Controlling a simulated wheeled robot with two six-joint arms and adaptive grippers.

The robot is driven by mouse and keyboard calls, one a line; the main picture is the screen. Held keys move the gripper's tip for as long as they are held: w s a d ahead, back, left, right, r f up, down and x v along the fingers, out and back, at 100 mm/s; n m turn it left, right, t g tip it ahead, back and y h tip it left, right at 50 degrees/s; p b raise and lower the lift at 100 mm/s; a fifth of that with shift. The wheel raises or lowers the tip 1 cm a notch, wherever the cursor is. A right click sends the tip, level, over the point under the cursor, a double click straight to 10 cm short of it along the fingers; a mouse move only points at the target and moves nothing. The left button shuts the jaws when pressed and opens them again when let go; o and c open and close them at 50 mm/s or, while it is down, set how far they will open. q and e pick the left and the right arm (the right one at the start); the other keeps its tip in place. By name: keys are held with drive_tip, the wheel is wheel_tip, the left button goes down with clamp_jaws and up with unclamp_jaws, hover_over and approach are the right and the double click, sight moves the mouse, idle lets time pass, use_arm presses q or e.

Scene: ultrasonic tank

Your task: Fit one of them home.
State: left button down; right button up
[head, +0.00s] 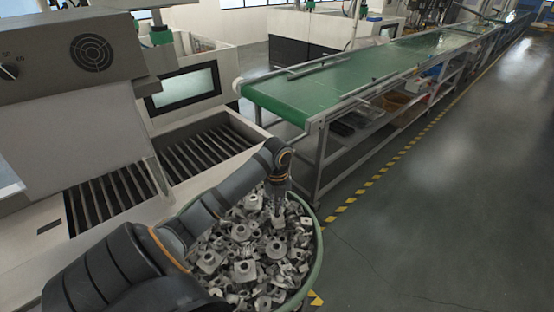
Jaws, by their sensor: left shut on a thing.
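Grey metal parts (245,270) lie in a loose heap in a round green-rimmed bin (318,240) at the bottom centre. My left arm comes in from the lower left across the bin. My left gripper (279,212) points down at the bin's far side, over the heap. It is shut on a grey metal part, which is small here and hard to tell from the parts behind it. I cannot tell whether the held part touches the heap. My right gripper is not in view.
Left of the bin stands a pale machine (60,262) with dark slatted openings (110,195) and a grey housing with a dial and round vent above. A green conveyor (330,88) on a metal frame runs behind the bin. The floor at right is clear beyond a yellow-black stripe.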

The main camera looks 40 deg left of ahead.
use_arm(q)
drive_tip(key=shift+p, duration=0.3)
idle(0.4)
drive_tip(key=shift+f+b, duration=0.45)
drive_tip(key=shift+f, duration=0.65)
idle(1.0)
drive_tip(key=shift+s, duration=0.1)
idle(1.0)
drive_tip(key=c, duration=1.2)
unclamp_jaws()
drive_tip(key=shift+f, duration=0.1)
wheel_tip(320, 180, up, 8)
drive_tip(key=shift+d+f, duration=0.1)
drive_tip(key=shift+f, duration=0.1)
